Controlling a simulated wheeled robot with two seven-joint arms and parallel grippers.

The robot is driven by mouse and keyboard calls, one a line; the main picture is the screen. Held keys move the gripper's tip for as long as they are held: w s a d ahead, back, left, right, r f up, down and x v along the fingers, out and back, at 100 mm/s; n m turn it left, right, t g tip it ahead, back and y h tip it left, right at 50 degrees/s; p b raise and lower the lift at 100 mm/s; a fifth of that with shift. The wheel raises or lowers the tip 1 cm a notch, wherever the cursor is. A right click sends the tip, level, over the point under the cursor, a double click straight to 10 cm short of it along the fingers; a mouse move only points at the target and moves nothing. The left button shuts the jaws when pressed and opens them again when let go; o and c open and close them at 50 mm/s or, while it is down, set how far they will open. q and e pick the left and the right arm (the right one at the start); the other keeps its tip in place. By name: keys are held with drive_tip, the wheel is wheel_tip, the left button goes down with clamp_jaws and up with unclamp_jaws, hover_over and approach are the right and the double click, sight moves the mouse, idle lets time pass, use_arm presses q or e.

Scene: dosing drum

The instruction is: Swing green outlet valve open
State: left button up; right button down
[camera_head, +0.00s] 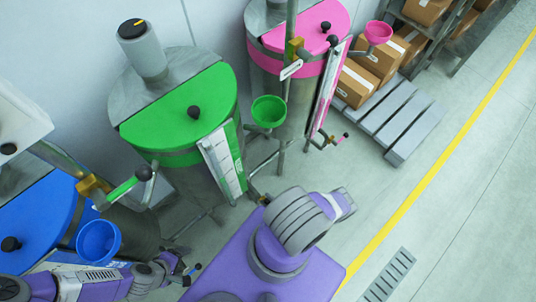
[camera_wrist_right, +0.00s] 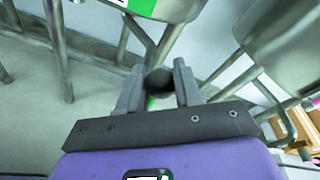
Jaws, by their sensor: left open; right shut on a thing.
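In the right wrist view my right gripper (camera_wrist_right: 158,88) is shut on a black ball knob (camera_wrist_right: 158,80). A short piece of green lever (camera_wrist_right: 151,103) shows just below the knob, between the fingers. In the head view the green drum (camera_head: 175,118) stands left of centre, with a green-and-white level strip on its front. Its lower outlet fitting (camera_head: 261,197) shows only partly, beside my purple right arm, which hides the right fingers and the lever. My left gripper (camera_head: 183,268) is open at the lower left, near the blue drum.
A blue drum (camera_head: 35,222) with a blue funnel (camera_head: 98,241) stands at left, a pink drum (camera_head: 300,48) behind. A green upper lever (camera_head: 123,189) and green funnel (camera_head: 268,112) stick out. Boxes and a pallet (camera_head: 400,110) are at right. The floor at lower right is clear.

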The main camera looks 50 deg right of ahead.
drive_tip(key=shift+s+f, duration=0.15)
drive_tip(key=shift+f, duration=0.05)
drive_tip(key=c, duration=0.8)
unclamp_jaws()
drive_tip(key=shift+r, duration=0.1)
drive_tip(key=v, duration=0.7)
drive_tip(key=shift+s+r, duration=0.1)
drive_tip(key=shift+s, duration=0.1)
